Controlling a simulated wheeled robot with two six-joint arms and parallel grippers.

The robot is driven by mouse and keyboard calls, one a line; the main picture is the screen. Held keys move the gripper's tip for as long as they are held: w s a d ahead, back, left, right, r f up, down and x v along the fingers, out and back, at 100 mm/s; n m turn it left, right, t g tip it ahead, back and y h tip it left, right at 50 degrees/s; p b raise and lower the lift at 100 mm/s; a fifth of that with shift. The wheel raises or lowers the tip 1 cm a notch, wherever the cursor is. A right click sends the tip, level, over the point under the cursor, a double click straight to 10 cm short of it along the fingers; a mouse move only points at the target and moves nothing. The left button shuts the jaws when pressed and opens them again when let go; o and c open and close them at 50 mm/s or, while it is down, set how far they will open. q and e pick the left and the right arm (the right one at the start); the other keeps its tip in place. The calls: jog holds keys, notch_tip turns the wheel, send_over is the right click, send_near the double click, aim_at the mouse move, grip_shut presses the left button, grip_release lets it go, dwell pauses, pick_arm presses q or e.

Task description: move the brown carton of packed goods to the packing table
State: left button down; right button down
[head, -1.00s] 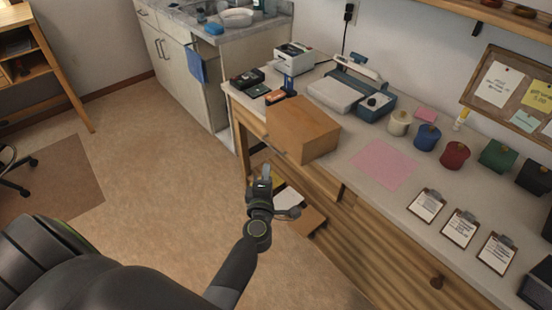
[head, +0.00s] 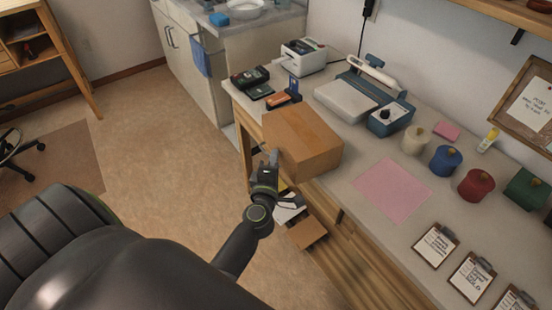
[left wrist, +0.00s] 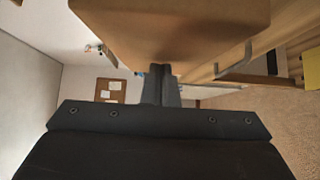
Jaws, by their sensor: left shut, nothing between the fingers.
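The brown carton (head: 303,142) sits upright at the front edge of a pale-topped table with wooden drawers (head: 395,245). My left gripper (head: 273,156) is at the carton's near-left side, in front of the table edge. It is shut with nothing between its fingers. In the left wrist view the carton (left wrist: 175,22) fills the top of the picture, and the shut fingertips (left wrist: 160,72) are close to its lower edge. I cannot tell whether they touch it. My right gripper is not in view.
A kitchen scale (head: 360,100), a label printer (head: 308,57) and small devices (head: 252,78) stand behind the carton. A pink sheet (head: 392,190), string spools (head: 445,160) and clipboards (head: 436,245) lie to its right. A drawer below is open.

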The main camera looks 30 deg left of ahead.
aim_at(303, 144)
pick_arm(q)
jog(key=shift+s+r, duration=0.1)
jog(key=shift+w+d, duration=0.1)
jog(key=shift+w, duration=0.15)
jog(key=w+d, duration=0.1)
jog(key=w, duration=0.2)
jog(key=w+d, duration=0.1)
jog(key=w, duration=0.2)
jog(key=w+d, duration=0.1)
jog(key=w, duration=0.2)
jog(key=shift+d+p, duration=0.35)
jog(key=shift+p, duration=0.05)
jog(key=shift+s, duration=0.1)
